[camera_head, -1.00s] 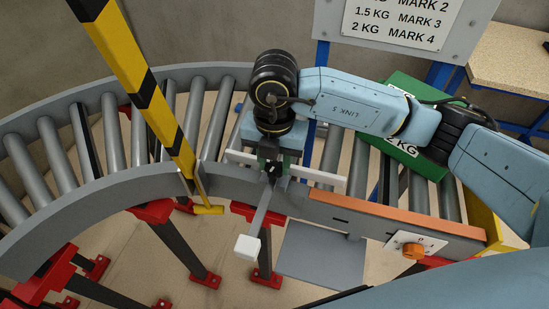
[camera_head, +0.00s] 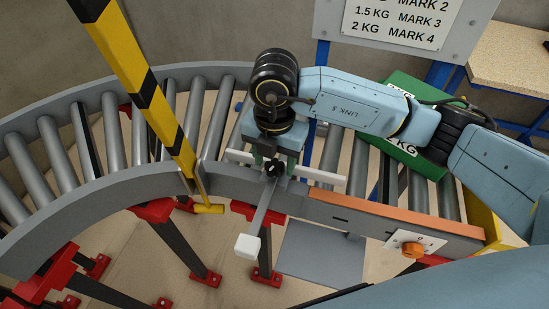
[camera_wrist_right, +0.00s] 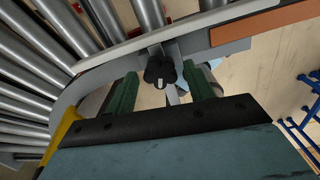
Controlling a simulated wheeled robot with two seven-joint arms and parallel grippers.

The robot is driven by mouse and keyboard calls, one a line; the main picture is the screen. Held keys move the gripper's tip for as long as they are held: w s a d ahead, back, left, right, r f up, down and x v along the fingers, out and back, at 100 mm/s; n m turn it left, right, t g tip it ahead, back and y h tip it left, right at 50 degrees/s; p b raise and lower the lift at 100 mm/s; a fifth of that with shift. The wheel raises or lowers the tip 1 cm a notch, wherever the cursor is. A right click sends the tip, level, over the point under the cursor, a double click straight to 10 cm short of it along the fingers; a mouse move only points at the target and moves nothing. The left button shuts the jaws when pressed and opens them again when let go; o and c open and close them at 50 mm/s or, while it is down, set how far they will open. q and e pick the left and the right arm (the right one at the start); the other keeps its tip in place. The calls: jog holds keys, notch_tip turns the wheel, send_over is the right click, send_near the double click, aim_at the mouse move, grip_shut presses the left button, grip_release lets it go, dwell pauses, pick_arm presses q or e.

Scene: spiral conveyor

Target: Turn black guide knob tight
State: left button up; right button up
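The black guide knob (camera_head: 272,168) sits on the conveyor's inner side rail, at the head of a grey bar with a white end block (camera_head: 247,246). It shows as a dark lobed knob with a pale mark in the right wrist view (camera_wrist_right: 160,71). My right gripper (camera_head: 273,159) is just behind the knob. In the wrist view its two green fingers (camera_wrist_right: 160,82) are apart, one to each side of the knob, with gaps visible. I cannot tell whether the knob is tight. My left gripper is not in view.
A yellow-black striped post (camera_head: 148,98) stands left of the knob. A green box (camera_head: 408,90) rests on the rollers at the right. An orange dial (camera_head: 413,251) is on a panel at lower right. Metal rollers (camera_head: 110,128) curve away left.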

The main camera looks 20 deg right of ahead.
aim_at(275, 165)
notch_tip(275, 165, up, 13)
jog(key=shift+r+p, duration=0.15)
jog(key=shift+p, duration=0.3)
dwell(0.3)
dwell(0.3)
